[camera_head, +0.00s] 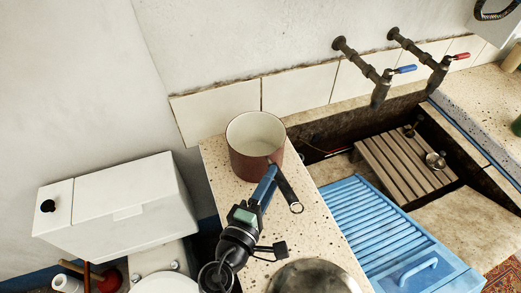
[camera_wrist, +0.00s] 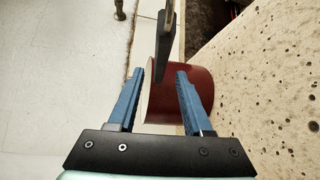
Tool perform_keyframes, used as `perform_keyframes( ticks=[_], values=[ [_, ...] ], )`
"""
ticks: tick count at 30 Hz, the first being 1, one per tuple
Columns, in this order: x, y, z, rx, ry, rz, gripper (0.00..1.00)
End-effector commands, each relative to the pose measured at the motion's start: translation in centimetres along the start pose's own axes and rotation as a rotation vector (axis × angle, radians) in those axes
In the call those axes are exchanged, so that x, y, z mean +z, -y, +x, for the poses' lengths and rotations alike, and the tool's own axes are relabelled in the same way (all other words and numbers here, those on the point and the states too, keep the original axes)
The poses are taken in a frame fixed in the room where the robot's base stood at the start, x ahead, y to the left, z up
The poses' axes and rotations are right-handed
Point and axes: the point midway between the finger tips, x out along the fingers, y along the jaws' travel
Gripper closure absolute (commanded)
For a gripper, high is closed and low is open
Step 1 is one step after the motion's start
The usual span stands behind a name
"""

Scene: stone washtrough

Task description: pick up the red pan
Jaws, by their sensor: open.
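The red pan (camera_head: 252,160) stands upright on the speckled counter against the tiled wall in the head view. Its inside is pale, and its dark handle (camera_head: 287,189) points to the front right, ending in a ring. In the wrist view the red pan (camera_wrist: 180,98) lies beyond my fingers, and its handle (camera_wrist: 164,45) runs up the picture ahead of the gap between them. My gripper (camera_wrist: 160,75) is open and empty, its two blue fingers apart. In the head view my gripper (camera_head: 268,180) is close to the pan's front side by the handle; contact cannot be told.
A metal lid-like dome (camera_head: 313,277) sits at the counter's front. To the right are a blue washboard (camera_head: 375,225), a wooden slatted rack (camera_head: 405,165) in the stone trough and two wall taps (camera_head: 380,90). A white cistern (camera_head: 120,205) stands left of the counter (camera_head: 225,180).

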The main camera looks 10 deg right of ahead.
Motion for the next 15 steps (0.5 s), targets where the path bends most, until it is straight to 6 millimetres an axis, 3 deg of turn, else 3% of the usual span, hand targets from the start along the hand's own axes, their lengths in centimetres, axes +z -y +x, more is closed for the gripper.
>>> perform_keyframes(
  ticks=[7, 15],
  values=[
    [0.2, -0.2, 2.0, -0.001, 0.003, 0.003, 0.50],
    [0.4, -0.2, 5.8, -0.001, 0.002, 0.004, 0.50]
  ],
)
